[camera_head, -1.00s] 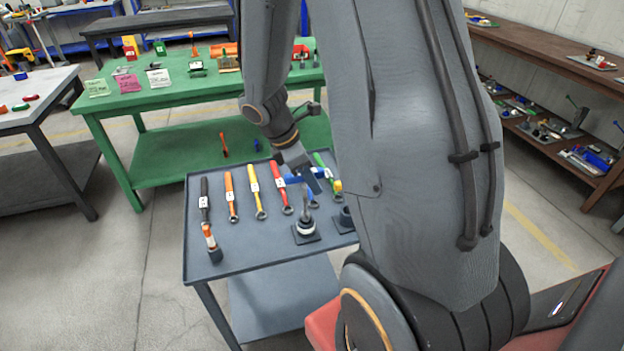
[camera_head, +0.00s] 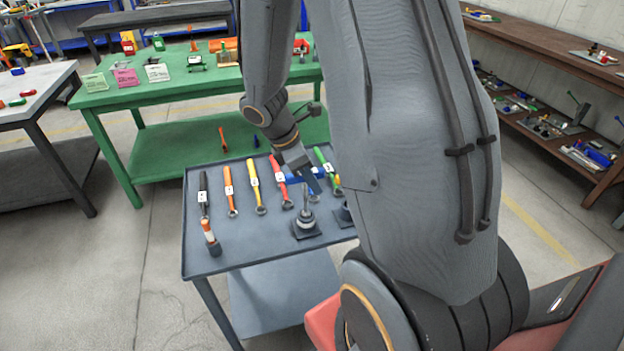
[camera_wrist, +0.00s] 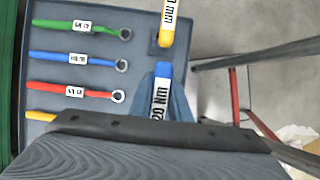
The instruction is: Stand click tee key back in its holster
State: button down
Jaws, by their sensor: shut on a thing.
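The tee key (camera_wrist: 162,88) has a blue handle with a white label reading 20 Nm. My gripper (camera_head: 308,174) is shut on it above the front part of the grey cart. In the head view the key's blue part shows beside the jaws, and a thin dark shaft runs down below. Under it is a dark square-based holster (camera_head: 306,234) with a pale ring above. I cannot tell whether the shaft's tip is inside the holster. In the wrist view the gripper body hides the lower part of the picture.
On the cart (camera_head: 258,228) lie labelled ring-ended wrenches, including black (camera_head: 203,190), orange (camera_head: 229,190), yellow (camera_head: 255,183) and red (camera_head: 277,180). An orange-topped key (camera_head: 208,228) stands at the front left. A yellow-handled key (camera_wrist: 167,22) stands close beside the blue one.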

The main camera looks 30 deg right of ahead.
jog(key=shift+f+b, duration=1.05)
jog(key=shift+f, duration=0.6)
jog(key=c, duration=1.6)
grip_release()
jog(key=shift+o, duration=0.2)
jog(key=shift+r, duration=0.1)
jog(key=v, duration=0.7)
jog(key=shift+a+r, duration=0.2)
jog(key=shift+r, duration=0.15)
